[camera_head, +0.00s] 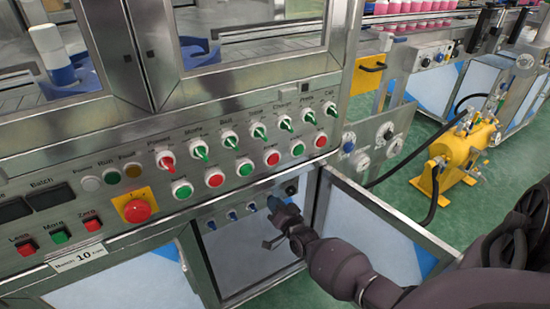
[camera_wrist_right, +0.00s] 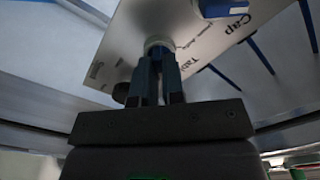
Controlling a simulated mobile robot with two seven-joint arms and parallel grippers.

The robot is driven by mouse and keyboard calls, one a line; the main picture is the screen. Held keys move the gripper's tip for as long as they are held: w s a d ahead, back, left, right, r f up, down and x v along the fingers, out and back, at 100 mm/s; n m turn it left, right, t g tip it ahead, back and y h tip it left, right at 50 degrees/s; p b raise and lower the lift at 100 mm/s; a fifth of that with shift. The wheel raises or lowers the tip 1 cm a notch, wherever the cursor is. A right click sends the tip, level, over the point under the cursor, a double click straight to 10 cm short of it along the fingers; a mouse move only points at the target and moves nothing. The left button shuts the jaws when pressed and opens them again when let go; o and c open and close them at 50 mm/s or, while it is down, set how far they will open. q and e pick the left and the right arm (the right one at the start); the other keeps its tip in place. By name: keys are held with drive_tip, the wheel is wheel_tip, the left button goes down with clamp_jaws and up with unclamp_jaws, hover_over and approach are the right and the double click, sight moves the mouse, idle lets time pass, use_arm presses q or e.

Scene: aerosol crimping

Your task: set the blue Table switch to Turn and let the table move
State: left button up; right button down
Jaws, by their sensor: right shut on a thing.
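The small switch panel sits inside the open lower cabinet below the main console. A row of small blue switches (camera_head: 232,215) runs across it. My right gripper (camera_head: 276,205) reaches into the cabinet at the right part of this row. In the right wrist view its two fingers (camera_wrist_right: 159,68) are shut on the blue Table switch, in front of a pale round collar (camera_wrist_right: 158,42). The fingers mostly hide the switch, so its setting cannot be read. Part of the word "Table" shows on the plate beside it. My left gripper is not in view.
Another blue switch (camera_wrist_right: 222,8), near the "Cap" label, is close by. The open cabinet door (camera_head: 385,230) stands right of my arm. Above are the green and red console buttons and an emergency stop (camera_head: 137,210). A yellow tank (camera_head: 465,145) stands on the floor at right.

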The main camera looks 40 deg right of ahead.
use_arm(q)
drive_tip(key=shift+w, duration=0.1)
use_arm(e)
drive_tip(key=shift+m, duration=0.5)
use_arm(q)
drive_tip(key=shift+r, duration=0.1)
use_arm(e)
drive_tip(key=c, duration=1.2)
unclamp_jaws()
use_arm(q)
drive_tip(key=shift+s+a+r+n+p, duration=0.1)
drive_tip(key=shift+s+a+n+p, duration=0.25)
drive_tip(key=shift+p, duration=0.85)
use_arm(e)
drive_tip(key=v, duration=1.1)
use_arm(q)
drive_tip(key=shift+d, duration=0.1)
use_arm(e)
drive_tip(key=shift+d, duration=0.1)
drive_tip(key=shift+f, duration=0.1)
